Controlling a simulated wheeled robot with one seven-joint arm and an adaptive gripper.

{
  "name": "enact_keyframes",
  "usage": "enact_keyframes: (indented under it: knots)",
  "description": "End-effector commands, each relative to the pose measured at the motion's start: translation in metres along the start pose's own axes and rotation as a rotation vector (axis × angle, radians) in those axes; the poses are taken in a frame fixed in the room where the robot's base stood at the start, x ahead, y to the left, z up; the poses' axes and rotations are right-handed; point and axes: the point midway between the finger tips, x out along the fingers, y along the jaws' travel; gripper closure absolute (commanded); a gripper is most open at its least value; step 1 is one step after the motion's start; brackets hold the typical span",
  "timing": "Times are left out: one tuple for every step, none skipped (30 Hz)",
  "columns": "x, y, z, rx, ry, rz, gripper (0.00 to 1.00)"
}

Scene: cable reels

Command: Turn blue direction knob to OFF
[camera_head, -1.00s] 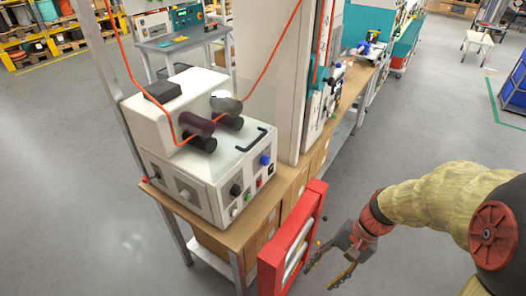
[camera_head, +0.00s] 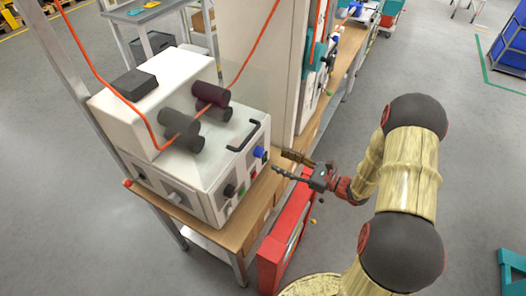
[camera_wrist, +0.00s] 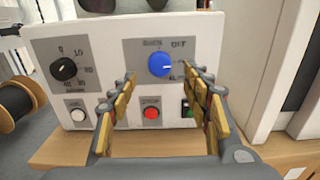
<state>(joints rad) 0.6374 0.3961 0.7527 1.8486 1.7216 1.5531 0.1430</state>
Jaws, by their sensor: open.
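The blue direction knob (camera_wrist: 161,64) sits on the grey right-hand plate of the machine's front panel. Printed labels stand around it, with OFF at its upper right. A white mark on the knob points to the right. It also shows in the head view (camera_head: 259,152). My gripper (camera_wrist: 158,82) is open and empty, its fingers either side of and below the knob in the wrist view. In the head view my gripper (camera_head: 281,163) is in front of the panel, close to the knob and apart from it.
A black knob (camera_wrist: 63,68) with a number scale is at the left of the panel. A red frame (camera_head: 272,250) stands below the bench edge. An orange cable (camera_head: 95,78) crosses the machine's rollers.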

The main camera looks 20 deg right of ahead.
Motion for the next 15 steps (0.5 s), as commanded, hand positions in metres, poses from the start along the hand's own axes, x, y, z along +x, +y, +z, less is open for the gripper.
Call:
enact_keyframes:
  knots:
    - [0.005,0.001,-0.001,0.000,0.001,0.004,0.51]
    - [0.009,0.001,-0.001,0.000,0.002,0.005,0.51]
    - [0.015,0.001,-0.001,0.000,0.002,0.005,0.51]
    - [0.019,0.002,-0.001,0.000,0.002,0.006,0.51]
    - [0.024,0.002,-0.001,0.000,0.003,0.007,0.51]
    - [0.031,0.002,-0.001,0.000,0.003,0.006,0.51]
    - [0.036,0.002,-0.002,0.000,0.004,0.007,0.51]
    - [0.041,0.002,-0.002,0.000,0.004,0.007,0.51]
    - [0.046,0.002,-0.001,0.000,0.004,0.007,0.51]
    - [0.051,0.002,-0.001,0.000,0.003,0.007,0.51]
    - [0.055,0.002,-0.001,0.000,0.003,0.006,0.51]
    - [0.059,0.002,-0.001,0.000,0.003,0.006,0.51]
    - [0.062,0.002,-0.001,-0.001,0.003,0.007,0.51]
    - [0.065,0.002,-0.001,-0.001,0.003,0.006,0.51]
    - [0.068,0.001,-0.001,-0.001,0.003,0.005,0.51]
